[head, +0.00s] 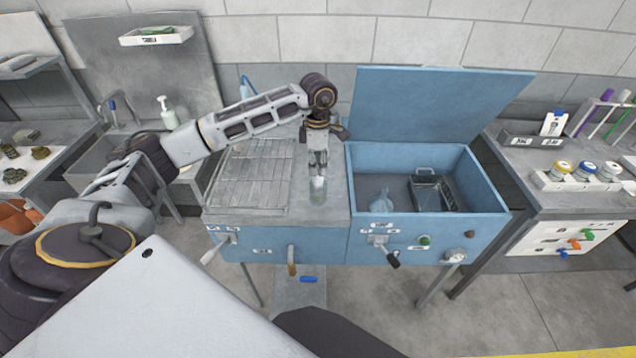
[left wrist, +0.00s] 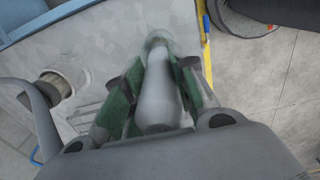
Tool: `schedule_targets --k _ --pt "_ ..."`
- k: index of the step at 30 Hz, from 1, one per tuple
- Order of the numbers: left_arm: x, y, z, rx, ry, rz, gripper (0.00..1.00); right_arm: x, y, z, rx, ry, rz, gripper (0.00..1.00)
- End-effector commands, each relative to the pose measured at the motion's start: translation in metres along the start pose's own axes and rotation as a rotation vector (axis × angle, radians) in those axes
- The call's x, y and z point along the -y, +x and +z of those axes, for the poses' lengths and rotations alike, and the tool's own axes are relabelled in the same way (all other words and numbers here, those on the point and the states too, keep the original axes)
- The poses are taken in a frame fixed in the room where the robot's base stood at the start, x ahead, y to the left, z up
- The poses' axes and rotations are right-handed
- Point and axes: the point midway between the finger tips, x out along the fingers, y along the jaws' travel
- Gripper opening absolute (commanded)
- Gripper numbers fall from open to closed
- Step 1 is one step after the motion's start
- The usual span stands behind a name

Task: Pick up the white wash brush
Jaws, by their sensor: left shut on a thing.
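My left gripper (head: 318,172) points down over the grey top of the blue wash station (head: 335,207), between the wire rack and the open basin. It is shut on a pale, slender thing (head: 317,190) that looks to be the white wash brush. In the left wrist view the brush (left wrist: 158,88) lies between the green-padded fingers of the gripper (left wrist: 157,95), with a rounded body and a paler, see-through far end. I cannot tell whether its lower end touches the top. My right gripper is not in view.
The wire rack (head: 250,178) lies left of the gripper. The open basin (head: 477,180) on the right holds a black basket (head: 432,190) and a pale blue item (head: 381,202); its blue lid (head: 430,103) stands up behind. A soap bottle (head: 168,112) stands at the left sink.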

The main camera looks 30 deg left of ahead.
Motion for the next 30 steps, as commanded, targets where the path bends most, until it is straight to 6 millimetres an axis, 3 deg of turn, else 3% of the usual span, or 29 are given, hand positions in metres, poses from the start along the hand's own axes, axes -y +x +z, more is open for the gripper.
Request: schedule_targets --k 17,30 --pt "-0.001 -0.011 0.001 0.002 0.000 0.002 0.00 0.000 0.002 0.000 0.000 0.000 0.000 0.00" --pt "-0.001 -0.066 0.001 0.004 0.000 0.003 0.00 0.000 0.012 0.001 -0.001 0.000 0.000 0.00"
